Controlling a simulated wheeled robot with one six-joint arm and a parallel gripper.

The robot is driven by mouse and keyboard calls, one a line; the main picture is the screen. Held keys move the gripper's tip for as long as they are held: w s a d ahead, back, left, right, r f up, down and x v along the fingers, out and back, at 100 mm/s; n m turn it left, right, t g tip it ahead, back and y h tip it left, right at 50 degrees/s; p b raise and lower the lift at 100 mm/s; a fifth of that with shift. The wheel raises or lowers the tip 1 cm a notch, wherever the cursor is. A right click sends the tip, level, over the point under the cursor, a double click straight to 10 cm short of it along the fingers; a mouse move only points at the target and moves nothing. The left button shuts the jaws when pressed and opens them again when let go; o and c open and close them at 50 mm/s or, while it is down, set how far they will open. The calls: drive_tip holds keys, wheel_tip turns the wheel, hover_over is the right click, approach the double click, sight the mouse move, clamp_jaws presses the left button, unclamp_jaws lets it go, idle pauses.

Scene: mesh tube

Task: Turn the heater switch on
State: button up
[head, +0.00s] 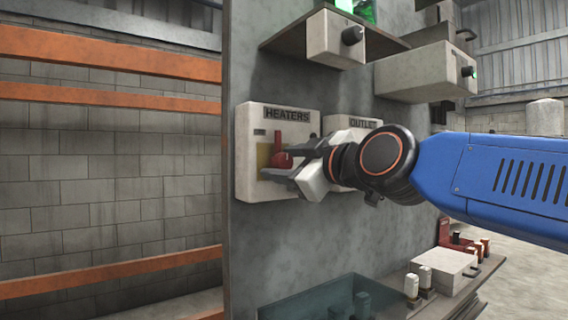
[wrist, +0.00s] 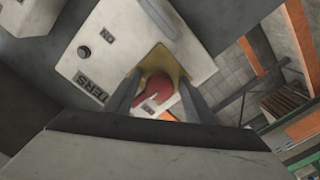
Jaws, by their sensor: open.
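The white heater box (head: 248,150), labelled HEATERS, is fixed to the grey panel. A red switch (head: 283,161) stands out from a yellowish plate on its front. My gripper (head: 273,163) reaches in from the right, its dark fingers at the switch. In the wrist view the tilted heater box (wrist: 110,60) shows an ON mark, and my gripper (wrist: 158,98) is open with one finger on each side of the red switch (wrist: 154,88). I cannot tell whether either finger touches it. My fingers partly hide the switch, and its setting is unclear.
A white OUTLET box (head: 350,125) sits close right of the heater box, partly behind my wrist. Above are a knobbed box (head: 325,42) and another white box (head: 420,75). Below are a teal tray (head: 300,295) and a cluttered shelf (head: 470,285). Orange rails (head: 110,50) stand left.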

drive_tip(key=shift+c, duration=0.3)
drive_tip(key=c, duration=1)
drive_tip(key=shift+m, duration=0.4)
drive_tip(key=m, duration=0.3)
drive_tip(key=shift+m, duration=0.4)
drive_tip(key=m, duration=1.3)
drive_tip(key=shift+a, duration=0.1)
drive_tip(key=shift+m, duration=0.3)
